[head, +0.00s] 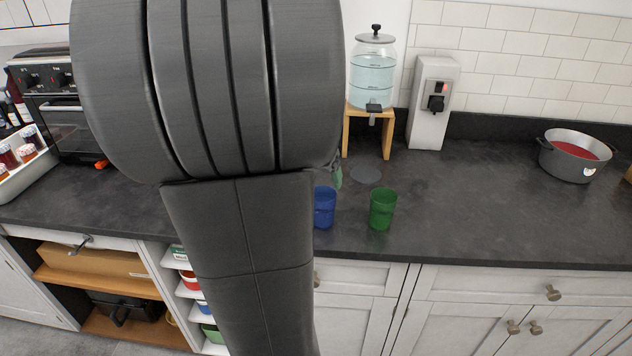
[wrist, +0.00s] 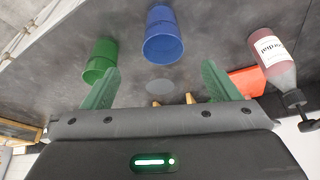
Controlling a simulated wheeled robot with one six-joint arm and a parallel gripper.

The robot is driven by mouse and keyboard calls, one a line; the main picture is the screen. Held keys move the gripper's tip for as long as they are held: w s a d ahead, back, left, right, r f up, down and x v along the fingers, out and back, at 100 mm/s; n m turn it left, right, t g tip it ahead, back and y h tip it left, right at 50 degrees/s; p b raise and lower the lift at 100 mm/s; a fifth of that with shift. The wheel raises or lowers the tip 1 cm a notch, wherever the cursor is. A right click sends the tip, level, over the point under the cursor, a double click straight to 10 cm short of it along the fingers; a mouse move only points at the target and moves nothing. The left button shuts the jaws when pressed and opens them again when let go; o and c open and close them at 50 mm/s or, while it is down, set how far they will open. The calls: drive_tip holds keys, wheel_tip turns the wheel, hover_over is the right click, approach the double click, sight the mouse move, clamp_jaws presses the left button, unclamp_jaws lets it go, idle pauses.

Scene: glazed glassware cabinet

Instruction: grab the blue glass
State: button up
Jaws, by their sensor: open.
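The blue glass (head: 324,207) stands on the dark counter near its front edge, partly hidden by my arm in the head view. In the wrist view the blue glass (wrist: 163,35) lies ahead of my fingertips, between the lines of the two green fingers and apart from them. My gripper (wrist: 160,67) is open and empty. In the head view my arm covers most of it; one green finger shows just behind the blue glass. A green glass (head: 382,209) stands to the right of the blue one, and also shows in the wrist view (wrist: 101,60).
A water dispenser (head: 372,78) on a wooden stand is at the back, with a round grey disc (head: 365,175) before it. A pot (head: 574,155) is far right. A labelled bottle (wrist: 272,58) shows in the wrist view. The counter right of the green glass is clear.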

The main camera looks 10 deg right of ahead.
drive_tip(key=shift+w+p+x, duration=0.15)
drive_tip(key=shift+p+x, duration=0.1)
drive_tip(key=shift+x, duration=3.15)
drive_tip(key=shift+w+p+x, duration=0.2)
drive_tip(key=shift+p+x, duration=0.05)
drive_tip(key=shift+x, duration=3.15)
drive_tip(key=shift+a+r, duration=0.1)
drive_tip(key=shift+r, duration=0.05)
drive_tip(key=c, duration=1.2)
